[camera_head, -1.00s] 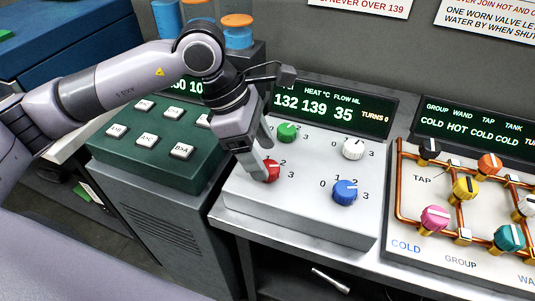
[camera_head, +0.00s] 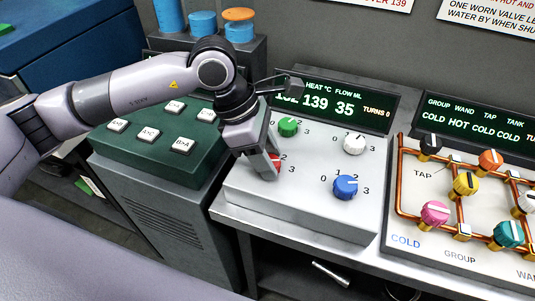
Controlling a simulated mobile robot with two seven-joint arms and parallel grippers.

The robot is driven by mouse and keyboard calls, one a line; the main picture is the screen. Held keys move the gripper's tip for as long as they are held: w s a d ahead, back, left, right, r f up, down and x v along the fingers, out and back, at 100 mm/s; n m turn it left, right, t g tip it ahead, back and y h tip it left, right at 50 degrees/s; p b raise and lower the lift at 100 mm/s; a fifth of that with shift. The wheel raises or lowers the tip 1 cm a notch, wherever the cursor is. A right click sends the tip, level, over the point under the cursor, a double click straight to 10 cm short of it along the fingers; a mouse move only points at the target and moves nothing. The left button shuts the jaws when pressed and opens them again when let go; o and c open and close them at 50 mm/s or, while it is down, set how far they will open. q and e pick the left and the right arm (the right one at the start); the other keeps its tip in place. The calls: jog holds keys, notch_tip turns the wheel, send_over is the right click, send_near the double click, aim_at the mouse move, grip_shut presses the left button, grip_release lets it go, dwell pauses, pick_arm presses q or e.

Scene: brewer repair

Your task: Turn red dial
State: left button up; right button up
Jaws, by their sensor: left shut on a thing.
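The red dial (camera_head: 275,161) is on the lower left of a white control box (camera_head: 310,205), mostly hidden behind my gripper. My left gripper (camera_head: 271,168) reaches down from above and is shut on the red dial. The numbers 2 and 3 show to the dial's right. A display (camera_head: 335,105) behind the box reads "HEAT °C", "FLOW ML", 139, 35 and "TURNS 0"; its left part is covered by my gripper. My right gripper is not in view.
The box also carries a green dial (camera_head: 288,127), a white dial (camera_head: 354,144) and a blue dial (camera_head: 345,187). A green button box (camera_head: 150,165) stands left, under my left arm. A copper pipe panel with colored knobs (camera_head: 460,250) is on the right.

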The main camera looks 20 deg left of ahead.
pick_arm(q)
jog(key=n+b, duration=0.1)
jog(key=b, duration=0.1)
jog(key=n+t+b, duration=0.1)
jog(key=n+b, duration=0.1)
jog(key=n+t+y+b, duration=0.1)
jog(key=n+b, duration=0.1)
jog(key=shift+f+b, duration=0.25)
jog(key=shift+b, duration=0.05)
jog(key=shift+r+n+t+b, duration=0.15)
jog(key=shift+n+t+b, duration=0.15)
jog(key=shift+n+b, duration=0.8)
jog(key=shift+s+n+y, duration=0.1)
jog(key=shift+n+y, duration=0.3)
jog(key=shift+n, duration=0.1)
jog(key=shift+b, duration=0.35)
jog(key=shift+r+n, duration=0.15)
jog(key=shift+n, duration=0.15)
jog(key=o, duration=1.1)
jog(key=shift+c, duration=0.2)
jog(key=v, duration=0.7)
